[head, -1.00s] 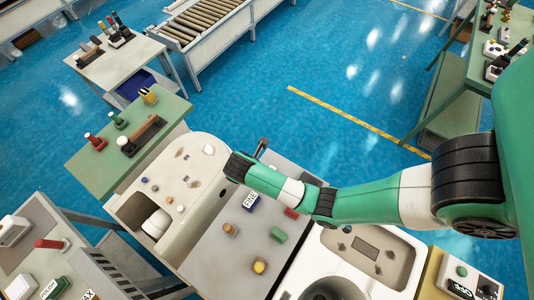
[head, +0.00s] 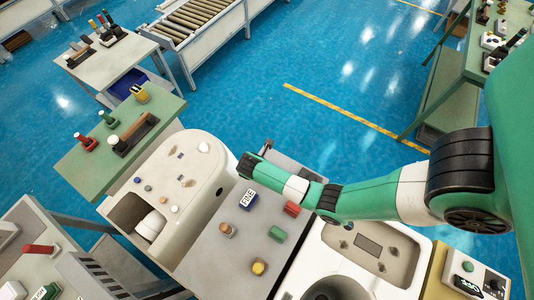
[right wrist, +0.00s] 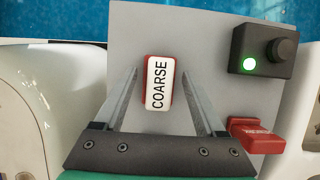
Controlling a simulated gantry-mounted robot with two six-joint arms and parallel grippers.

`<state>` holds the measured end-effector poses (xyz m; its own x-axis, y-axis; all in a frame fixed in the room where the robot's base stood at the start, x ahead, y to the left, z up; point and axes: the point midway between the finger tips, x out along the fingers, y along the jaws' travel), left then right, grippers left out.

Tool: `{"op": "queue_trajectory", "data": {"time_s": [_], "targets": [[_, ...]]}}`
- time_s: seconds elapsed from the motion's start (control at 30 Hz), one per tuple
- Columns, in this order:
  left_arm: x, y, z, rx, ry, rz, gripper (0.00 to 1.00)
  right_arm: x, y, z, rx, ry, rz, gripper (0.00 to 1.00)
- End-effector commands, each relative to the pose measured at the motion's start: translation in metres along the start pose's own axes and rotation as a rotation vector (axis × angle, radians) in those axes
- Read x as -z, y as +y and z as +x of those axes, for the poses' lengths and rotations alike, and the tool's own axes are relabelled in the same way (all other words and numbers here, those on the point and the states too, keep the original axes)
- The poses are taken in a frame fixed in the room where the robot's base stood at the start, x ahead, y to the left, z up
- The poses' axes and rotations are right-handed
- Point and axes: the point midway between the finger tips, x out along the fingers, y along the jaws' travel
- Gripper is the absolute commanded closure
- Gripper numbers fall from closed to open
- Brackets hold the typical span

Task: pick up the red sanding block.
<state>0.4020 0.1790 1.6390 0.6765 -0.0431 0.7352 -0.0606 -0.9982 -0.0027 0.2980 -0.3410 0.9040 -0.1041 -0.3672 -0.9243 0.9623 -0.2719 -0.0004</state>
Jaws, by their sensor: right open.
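The red sanding block (right wrist: 158,83), with a white label reading COARSE, lies on the grey tabletop in the right wrist view. My right gripper (right wrist: 155,78) is open, with one finger on each side of the block and gaps on both sides. My left gripper is not in view.
A black box (right wrist: 263,50) with a green light and a red piece (right wrist: 257,135) stand right of the block.

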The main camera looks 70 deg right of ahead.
Motion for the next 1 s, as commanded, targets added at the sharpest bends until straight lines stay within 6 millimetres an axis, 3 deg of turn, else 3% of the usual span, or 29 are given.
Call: {"op": "queue_trajectory", "data": {"time_s": [0.07, 0.47, 1.0], "targets": [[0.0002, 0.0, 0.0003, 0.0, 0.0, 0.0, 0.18, -0.0001, 0.0, -0.0005, 0.0, 0.0, 0.0, 0.28], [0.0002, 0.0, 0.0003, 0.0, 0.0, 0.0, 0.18, -0.0002, 0.0, -0.0008, 0.0, 0.0, 0.0, 0.98], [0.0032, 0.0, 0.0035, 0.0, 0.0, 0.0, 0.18, -0.0041, 0.0009, -0.0102, -0.003, -0.001, 0.001, 1.0]]}}
